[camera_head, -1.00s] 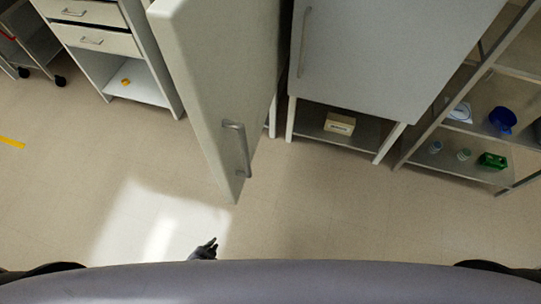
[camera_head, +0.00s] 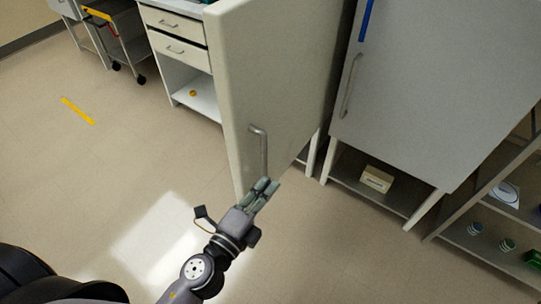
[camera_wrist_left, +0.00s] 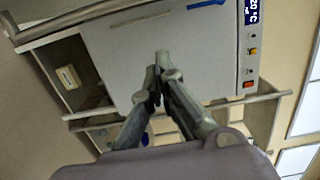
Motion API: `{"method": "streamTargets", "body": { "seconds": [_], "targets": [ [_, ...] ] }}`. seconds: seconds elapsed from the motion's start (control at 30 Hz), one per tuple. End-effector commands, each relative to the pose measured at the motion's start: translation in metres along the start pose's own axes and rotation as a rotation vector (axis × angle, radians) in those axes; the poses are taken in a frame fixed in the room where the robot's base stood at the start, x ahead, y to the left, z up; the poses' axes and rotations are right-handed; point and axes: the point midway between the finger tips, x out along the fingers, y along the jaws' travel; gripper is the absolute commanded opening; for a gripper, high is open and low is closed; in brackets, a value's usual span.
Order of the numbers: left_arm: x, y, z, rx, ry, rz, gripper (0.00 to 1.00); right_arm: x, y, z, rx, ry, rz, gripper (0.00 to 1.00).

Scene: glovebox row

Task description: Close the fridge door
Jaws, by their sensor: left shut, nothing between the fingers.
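The fridge door (camera_head: 285,75) stands open in the head view, a tall pale panel swung out toward me. Its grey bar handle (camera_head: 262,150) is near the lower free edge. My left gripper (camera_head: 266,187) is just below that handle in the picture, its fingers shut and empty. I cannot tell whether it touches the door. In the left wrist view the shut fingertips (camera_wrist_left: 158,75) show against a grey front with a lit display (camera_wrist_left: 251,12); the door's handle is not clear there. The fridge's inside is hidden behind the door. My right gripper is not in view.
A grey closed unit (camera_head: 415,90) with its own handle stands to the right, a box (camera_head: 376,179) beneath it. A shelf rack (camera_head: 485,245) is at the far right. A drawer cabinet (camera_head: 182,45) is left of the door. The floor in front is clear.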

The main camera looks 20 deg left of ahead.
Motion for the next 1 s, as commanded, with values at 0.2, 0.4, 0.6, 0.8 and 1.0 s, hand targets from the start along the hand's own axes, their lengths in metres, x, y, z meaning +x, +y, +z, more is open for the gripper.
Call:
{"method": "streamTargets", "body": {
  "seconds": [0.2, 0.4, 0.6, 0.8, 1.0],
  "targets": [
    [0.05, -0.006, 0.0, 0.0, 0.0, -0.002, 0.0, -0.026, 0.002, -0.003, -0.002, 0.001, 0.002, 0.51],
    [0.074, -0.001, 0.016, 0.002, -0.001, 0.001, 0.0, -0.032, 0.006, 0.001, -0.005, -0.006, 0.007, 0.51],
    [0.078, 0.0, 0.035, -0.001, 0.0, 0.001, 0.0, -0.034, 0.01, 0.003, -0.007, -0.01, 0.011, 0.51],
    [0.079, 0.001, 0.039, -0.003, 0.0, 0.001, 0.0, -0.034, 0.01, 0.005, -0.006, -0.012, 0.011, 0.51],
    [0.079, 0.001, 0.039, -0.003, 0.0, 0.001, 0.0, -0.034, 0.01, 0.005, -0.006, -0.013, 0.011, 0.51]
  ]
}}
